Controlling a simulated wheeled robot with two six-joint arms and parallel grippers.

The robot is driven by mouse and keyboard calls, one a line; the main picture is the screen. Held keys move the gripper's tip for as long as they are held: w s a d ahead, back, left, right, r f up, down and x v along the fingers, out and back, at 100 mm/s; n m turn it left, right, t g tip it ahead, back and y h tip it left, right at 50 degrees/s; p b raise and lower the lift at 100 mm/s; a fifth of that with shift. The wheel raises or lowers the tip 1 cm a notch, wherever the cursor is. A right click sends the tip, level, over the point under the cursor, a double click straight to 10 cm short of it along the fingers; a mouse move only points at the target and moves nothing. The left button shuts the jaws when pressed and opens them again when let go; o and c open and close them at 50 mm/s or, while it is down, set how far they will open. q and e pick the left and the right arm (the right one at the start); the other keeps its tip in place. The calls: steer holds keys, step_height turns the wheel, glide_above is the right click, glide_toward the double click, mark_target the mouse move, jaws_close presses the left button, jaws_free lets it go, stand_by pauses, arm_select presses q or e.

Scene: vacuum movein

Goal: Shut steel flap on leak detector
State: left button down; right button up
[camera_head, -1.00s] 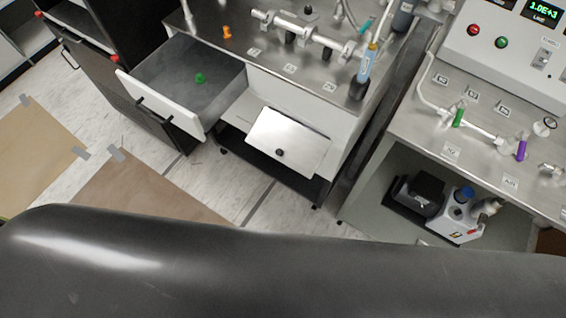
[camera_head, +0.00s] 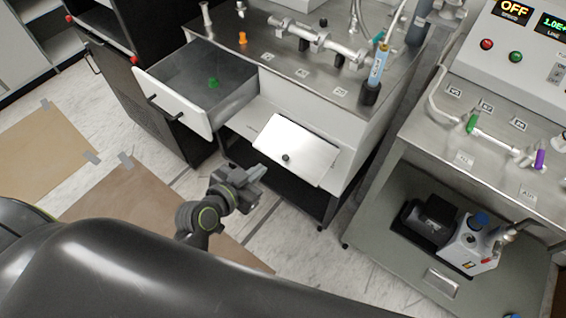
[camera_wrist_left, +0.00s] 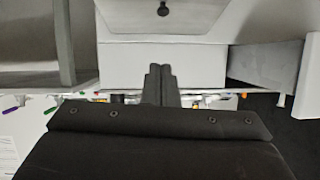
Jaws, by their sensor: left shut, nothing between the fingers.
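The steel flap (camera_head: 296,150) is a light panel with a dark round knob (camera_head: 285,158) on the front of the leak detector cabinet (camera_head: 343,165). It hangs out at an angle, not flush with the front. My left gripper (camera_head: 259,170) is shut and empty, just left of and slightly below the flap, apart from it in the head view. In the left wrist view the shut fingers (camera_wrist_left: 160,84) point toward a pale box front, with the flap (camera_wrist_left: 165,18) and its knob at the top. My right gripper is not in view.
An open drawer (camera_head: 180,100) with a green object inside juts out left of the flap. Another bench (camera_head: 400,215) stands at the right with a pump (camera_head: 470,245) on its lower shelf. Brown sheets (camera_head: 125,200) lie on the floor. Valves and pipes (camera_head: 318,40) stand on the cabinet top.

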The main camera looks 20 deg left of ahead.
arm_select(q)
glide_above(280, 160)
steer(key=s, duration=0.4)
step_height(280, 160, down, 4)
steer(key=shift+w+d+f, duration=0.15)
steer(key=shift+f, duration=0.45)
steer(key=shift+w+d+f, duration=0.2)
steer(key=shift+f, duration=0.45)
steer(key=shift+w+d+f, duration=0.15)
steer(key=shift+f, duration=0.45)
